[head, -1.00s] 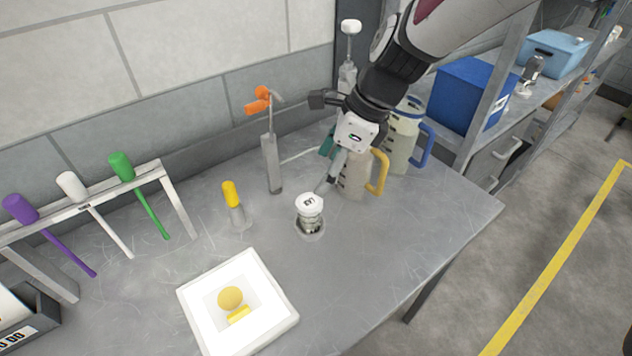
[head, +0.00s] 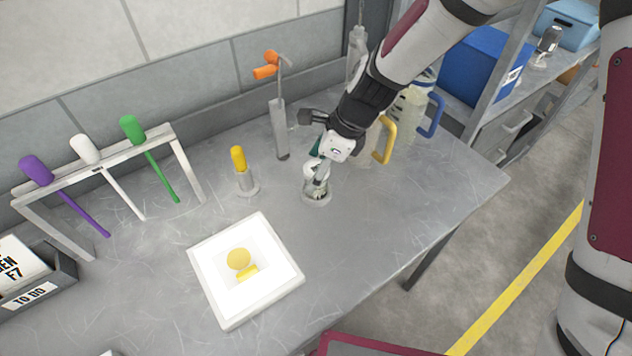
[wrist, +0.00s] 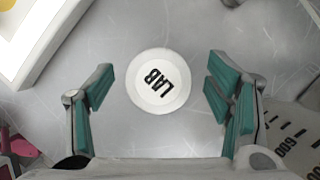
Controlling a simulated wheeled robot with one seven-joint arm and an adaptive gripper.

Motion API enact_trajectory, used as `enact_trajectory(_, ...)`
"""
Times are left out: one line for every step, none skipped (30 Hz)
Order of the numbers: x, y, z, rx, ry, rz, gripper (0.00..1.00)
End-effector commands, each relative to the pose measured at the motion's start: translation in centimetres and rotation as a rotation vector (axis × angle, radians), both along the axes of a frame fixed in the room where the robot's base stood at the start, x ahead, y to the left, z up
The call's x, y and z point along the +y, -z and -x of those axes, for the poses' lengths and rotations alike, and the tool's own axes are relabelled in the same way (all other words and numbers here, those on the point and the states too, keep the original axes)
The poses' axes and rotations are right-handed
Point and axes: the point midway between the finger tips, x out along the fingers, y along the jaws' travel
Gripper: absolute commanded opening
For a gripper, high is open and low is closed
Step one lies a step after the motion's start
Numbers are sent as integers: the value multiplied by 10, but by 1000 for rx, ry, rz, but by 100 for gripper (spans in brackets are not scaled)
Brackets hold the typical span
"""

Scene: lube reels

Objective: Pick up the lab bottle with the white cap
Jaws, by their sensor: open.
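My gripper (wrist: 160,88) is open, with teal pads on both sides of the cap and a clear gap on each side. In the head view my gripper (head: 322,170) is right at the bottle's top. How far the fingertips reach down beside the bottle cannot be told.
A white tray (head: 203,291) with yellow pieces lies front left. A yellow-topped bottle (head: 240,170) and an orange-handled tool (head: 279,125) stand behind left. Measuring jugs, one with a yellow handle (head: 385,140), stand close on the right. The table's front middle is clear.

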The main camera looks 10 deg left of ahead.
Motion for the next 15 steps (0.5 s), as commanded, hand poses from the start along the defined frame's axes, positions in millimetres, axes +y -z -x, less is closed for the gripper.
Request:
enact_trajectory(1,2,0,0,0,0,73)
enact_trajectory(1,2,0,0,0,0,73)
enact_trajectory(1,2,0,0,0,0,73)
enact_trajectory(1,2,0,0,0,0,73)
enact_trajectory(1,2,0,0,0,0,73)
enact_trajectory(1,2,0,0,0,0,73)
enact_trajectory(1,2,0,0,0,0,73)
enact_trajectory(1,2,0,0,0,0,69)
enact_trajectory(1,2,0,0,0,0,60)
enact_trajectory(1,2,0,0,0,0,53)
enact_trajectory(1,2,0,0,0,0,46)
enact_trajectory(1,2,0,0,0,0,37)
enact_trajectory(1,2,0,0,0,0,30)
enact_trajectory(1,2,0,0,0,0,23)
enact_trajectory(1,2,0,0,0,0,14)
